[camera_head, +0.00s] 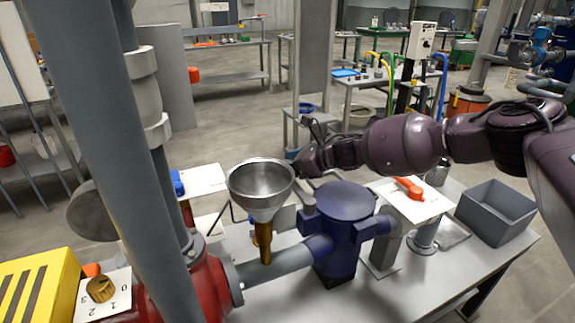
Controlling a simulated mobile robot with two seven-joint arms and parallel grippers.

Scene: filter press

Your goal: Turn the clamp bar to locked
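The blue filter housing (338,230) stands upright on the grey bench, with a round lid (340,196) on top. A small grey metal piece (306,197) shows at the lid's left edge; I cannot tell whether it is the clamp bar or which position the bar is in. My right arm comes in from the right, and its dark gripper (303,166) is behind and above the left side of the lid, just right of the funnel. Its fingers are small and dark, so I cannot tell whether they are open or touching anything. My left gripper is not in view.
A metal funnel (261,186) stands on a brass stem left of the housing. A red-orange handle (409,187) lies on a white plate to the right. A grey open bin (496,212) sits at the bench's right. A thick grey pipe (112,120) blocks the left.

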